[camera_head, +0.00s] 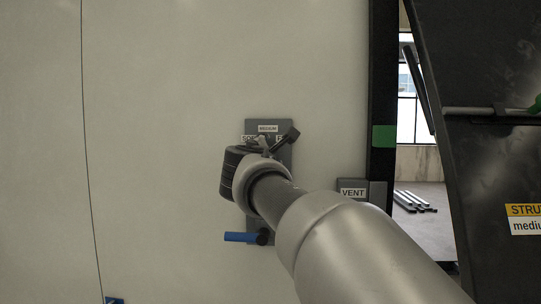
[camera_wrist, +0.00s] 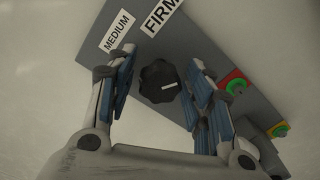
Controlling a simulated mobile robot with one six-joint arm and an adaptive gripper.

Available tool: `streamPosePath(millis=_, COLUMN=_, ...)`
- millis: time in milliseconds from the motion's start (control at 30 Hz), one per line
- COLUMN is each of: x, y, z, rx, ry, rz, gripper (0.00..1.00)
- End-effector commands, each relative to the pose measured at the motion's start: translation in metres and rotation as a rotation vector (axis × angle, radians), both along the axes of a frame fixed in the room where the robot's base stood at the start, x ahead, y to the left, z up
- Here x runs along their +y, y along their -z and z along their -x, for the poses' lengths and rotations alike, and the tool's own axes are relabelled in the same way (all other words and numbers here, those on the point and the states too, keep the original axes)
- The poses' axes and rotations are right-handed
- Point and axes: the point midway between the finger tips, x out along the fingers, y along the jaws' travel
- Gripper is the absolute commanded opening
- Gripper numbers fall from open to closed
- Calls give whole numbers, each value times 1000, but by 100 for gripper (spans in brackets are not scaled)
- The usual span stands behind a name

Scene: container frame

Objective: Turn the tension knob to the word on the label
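In the head view the panel (camera_head: 283,156) shows MEDIUM on top and a partly covered SOFT at left; the knob is hidden there. My gripper (camera_wrist: 160,62) is open, its fingers either side of the knob with gaps. A label (camera_head: 526,218) at the right reads "STRU..." and "mediu...", cut off.
A VENT box (camera_head: 352,192) is right of the panel, and a blue handle (camera_head: 240,237) is below it. A dark post (camera_head: 381,80) borders an opening.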

Motion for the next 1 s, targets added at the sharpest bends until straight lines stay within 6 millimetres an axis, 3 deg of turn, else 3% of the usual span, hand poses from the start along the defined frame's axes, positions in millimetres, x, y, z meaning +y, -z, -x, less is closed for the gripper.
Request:
streamPosePath(millis=333, x=0, y=-1, z=1, rx=-1, ry=0, rz=0, gripper=53)
streamPosePath(millis=467, x=1, y=-2, z=10, rx=-2, ry=-1, rz=-2, gripper=53)
streamPosePath(millis=800, x=4, y=-2, z=78, rx=-2, ry=-4, rz=-1, gripper=53)
streamPosePath(millis=1000, x=4, y=-1, z=109, rx=-1, ry=-2, rz=-1, gripper=53)
